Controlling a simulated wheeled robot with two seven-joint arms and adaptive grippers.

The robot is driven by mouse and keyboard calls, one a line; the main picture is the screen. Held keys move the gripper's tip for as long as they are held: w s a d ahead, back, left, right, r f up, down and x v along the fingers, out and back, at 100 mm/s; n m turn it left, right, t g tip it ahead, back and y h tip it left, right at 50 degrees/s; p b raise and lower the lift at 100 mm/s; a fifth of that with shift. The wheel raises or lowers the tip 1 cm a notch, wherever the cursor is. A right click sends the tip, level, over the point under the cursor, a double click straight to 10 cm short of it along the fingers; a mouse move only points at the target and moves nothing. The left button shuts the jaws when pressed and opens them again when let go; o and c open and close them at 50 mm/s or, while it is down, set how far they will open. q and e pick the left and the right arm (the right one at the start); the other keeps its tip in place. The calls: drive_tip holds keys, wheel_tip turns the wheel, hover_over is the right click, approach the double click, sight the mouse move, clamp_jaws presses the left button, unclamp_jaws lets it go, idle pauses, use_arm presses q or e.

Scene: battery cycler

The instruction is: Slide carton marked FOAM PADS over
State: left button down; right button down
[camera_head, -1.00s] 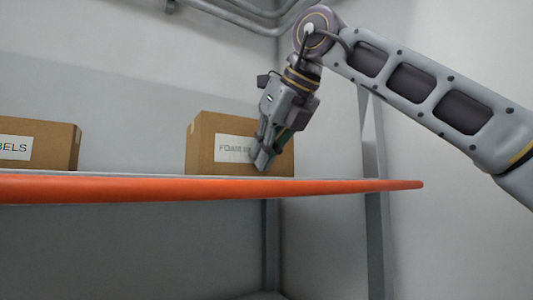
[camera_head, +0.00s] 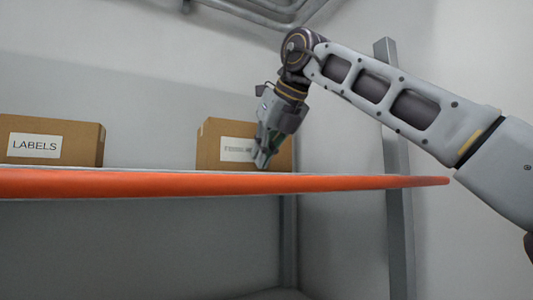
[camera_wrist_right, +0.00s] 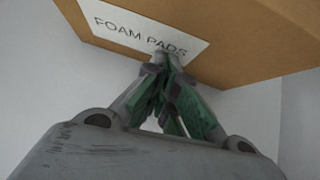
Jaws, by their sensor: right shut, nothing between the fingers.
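The brown carton marked FOAM PADS (camera_head: 208,147) stands upright on the shelf in the head view, with a white label on its front. It also shows in the right wrist view (camera_wrist_right: 225,32), where its label reads FOAM PADS. My right gripper (camera_head: 262,162) is at the carton's front face, right of the label's middle, and hides part of the label and the face. In the right wrist view its fingertips (camera_wrist_right: 166,60) are together at the label's lower right edge, with nothing between them. They seem to touch the carton. My left gripper is not in view.
The shelf has an orange front edge (camera_head: 150,183). A carton marked LABELS (camera_head: 80,143) stands at the left. Bare shelf lies between the two cartons. A grey upright post (camera_head: 398,220) stands right of the carton, and a wall is behind.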

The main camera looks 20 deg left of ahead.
drive_tip(key=shift+w+a, duration=0.85)
drive_tip(key=shift+a, duration=0.15)
drive_tip(key=shift+d+f, duration=0.1)
